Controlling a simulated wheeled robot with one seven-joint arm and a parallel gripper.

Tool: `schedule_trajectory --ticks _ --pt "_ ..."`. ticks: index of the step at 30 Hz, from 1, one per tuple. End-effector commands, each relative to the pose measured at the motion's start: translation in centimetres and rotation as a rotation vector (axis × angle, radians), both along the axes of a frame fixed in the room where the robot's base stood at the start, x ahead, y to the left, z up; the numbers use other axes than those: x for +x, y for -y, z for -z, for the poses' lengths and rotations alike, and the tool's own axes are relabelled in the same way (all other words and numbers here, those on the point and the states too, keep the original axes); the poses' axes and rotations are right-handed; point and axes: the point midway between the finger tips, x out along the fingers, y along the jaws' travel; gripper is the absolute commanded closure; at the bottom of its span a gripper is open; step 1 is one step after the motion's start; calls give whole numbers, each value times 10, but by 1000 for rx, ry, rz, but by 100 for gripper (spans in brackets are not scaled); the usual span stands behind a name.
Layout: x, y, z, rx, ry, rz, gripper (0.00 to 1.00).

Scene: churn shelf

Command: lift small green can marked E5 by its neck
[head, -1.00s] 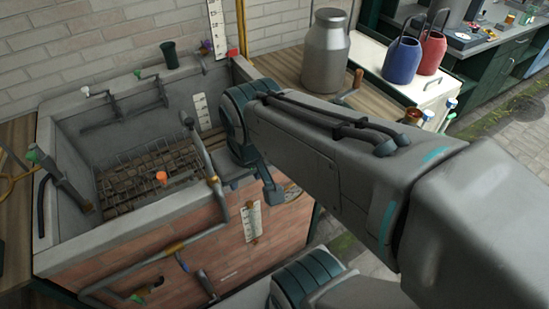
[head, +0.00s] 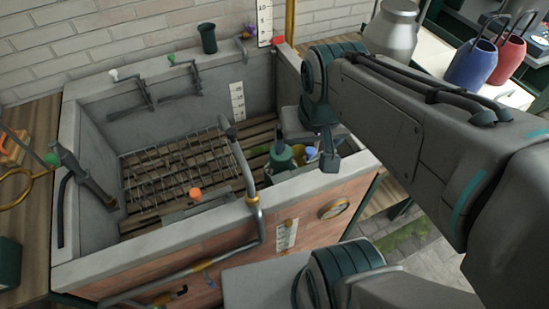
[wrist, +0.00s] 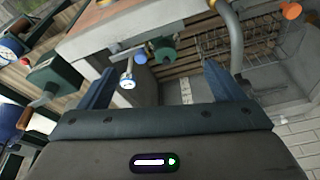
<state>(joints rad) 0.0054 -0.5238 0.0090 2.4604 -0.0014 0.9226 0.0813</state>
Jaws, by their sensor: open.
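A green can (head: 281,160) with a narrow dark neck stands in the right end of the stone trough, by the front wall. No E5 mark is readable on it. Yellow and blue-topped things stand close to its right. In the wrist view, a green round object (wrist: 163,49), likely the same can, shows beyond and between the fingers. A blue-topped thing (wrist: 140,57) and a white-faced round thing (wrist: 127,84) are beside it. My gripper (wrist: 158,78) is open, with nothing between its fingers. In the head view, my arm hides most of the gripper.
The stone trough (head: 160,254) has a slatted floor with a wire rack (head: 180,165). A bent grey pipe (head: 240,165) rises over its front wall, near the can. An orange knob (head: 195,194) is at the front. A large grey churn (head: 391,32) stands behind my arm.

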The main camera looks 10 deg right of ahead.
Motion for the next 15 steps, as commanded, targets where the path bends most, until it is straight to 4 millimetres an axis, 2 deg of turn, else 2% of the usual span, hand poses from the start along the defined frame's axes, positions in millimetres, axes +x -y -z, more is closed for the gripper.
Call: schedule_trajectory --ticks 1,5,15 --pt "10 0 15 11 -15 53 13" --pt "43 0 39 56 -64 271 13" --pt "141 2 114 152 -188 923 13"
